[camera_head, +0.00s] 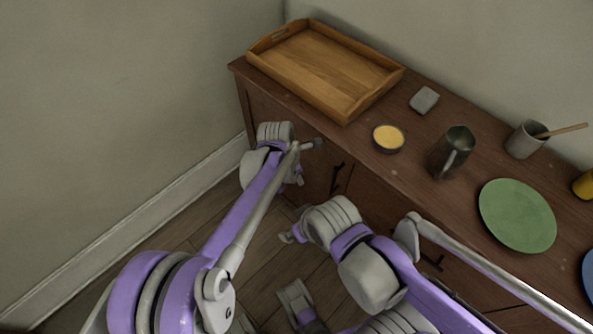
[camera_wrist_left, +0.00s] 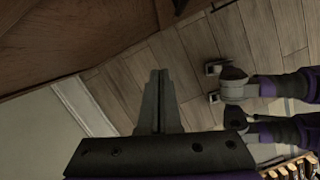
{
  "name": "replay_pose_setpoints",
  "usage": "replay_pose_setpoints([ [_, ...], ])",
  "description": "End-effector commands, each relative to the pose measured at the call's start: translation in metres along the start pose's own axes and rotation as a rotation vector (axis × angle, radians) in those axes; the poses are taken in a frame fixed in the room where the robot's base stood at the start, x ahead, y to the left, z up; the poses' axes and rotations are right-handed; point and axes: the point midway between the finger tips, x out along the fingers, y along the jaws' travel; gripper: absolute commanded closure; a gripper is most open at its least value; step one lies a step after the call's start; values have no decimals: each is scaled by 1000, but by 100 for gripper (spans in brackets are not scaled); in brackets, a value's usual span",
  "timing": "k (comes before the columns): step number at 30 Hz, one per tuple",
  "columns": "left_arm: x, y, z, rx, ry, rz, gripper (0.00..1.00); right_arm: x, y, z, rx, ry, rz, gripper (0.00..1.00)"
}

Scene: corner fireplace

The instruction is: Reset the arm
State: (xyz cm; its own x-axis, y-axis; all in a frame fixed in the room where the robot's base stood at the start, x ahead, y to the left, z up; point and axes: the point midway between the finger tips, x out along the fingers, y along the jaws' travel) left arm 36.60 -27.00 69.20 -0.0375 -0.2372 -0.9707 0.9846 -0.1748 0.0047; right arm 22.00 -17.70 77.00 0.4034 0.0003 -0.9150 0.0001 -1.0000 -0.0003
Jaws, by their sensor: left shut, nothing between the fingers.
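My left gripper (camera_head: 314,144) is small and partly hidden beside the far end of my left arm, close to the front of the dark wooden cabinet (camera_head: 452,208). It is below the cabinet's top edge. In the left wrist view, its two dark fingers (camera_wrist_left: 158,98) lie together, shut with nothing between them, over the wooden floor. My left arm reaches up from the lower left and is bent near the cabinet. My right arm is folded at the lower right; its gripper does not show.
On the cabinet top are a wooden tray (camera_head: 327,70), a yellow-filled bowl (camera_head: 388,138), a grey block (camera_head: 424,100), a metal mug (camera_head: 452,151), a cup (camera_head: 525,139) holding a stick and a green plate (camera_head: 517,215). A bare wall (camera_head: 120,110) stands at left. Floor shows between wall and cabinet.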

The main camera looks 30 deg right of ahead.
Motion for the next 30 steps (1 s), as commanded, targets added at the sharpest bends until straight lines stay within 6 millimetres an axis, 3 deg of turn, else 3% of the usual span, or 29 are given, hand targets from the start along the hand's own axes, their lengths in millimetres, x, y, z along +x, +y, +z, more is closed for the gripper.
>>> replay_pose_setpoints([
  [1,-18,-3,3,3,-1,0,100,-6,0,-3,0,2,0,0],
  [3,-35,-4,4,3,-1,0,100,-9,0,-4,0,3,0,0],
  [9,-71,-8,4,3,-1,-1,100,-16,0,-7,0,6,0,0],
  [15,-87,-9,5,3,-1,-1,100,-18,0,-8,0,7,0,0],
  [23,-89,-10,4,4,-1,-1,100,-18,0,-8,0,7,0,0],
  [26,-96,-8,-7,28,0,9,100,-18,0,-8,0,7,0,0],
  [30,-124,-9,-57,153,13,55,100,-18,0,-8,0,7,0,0],
])
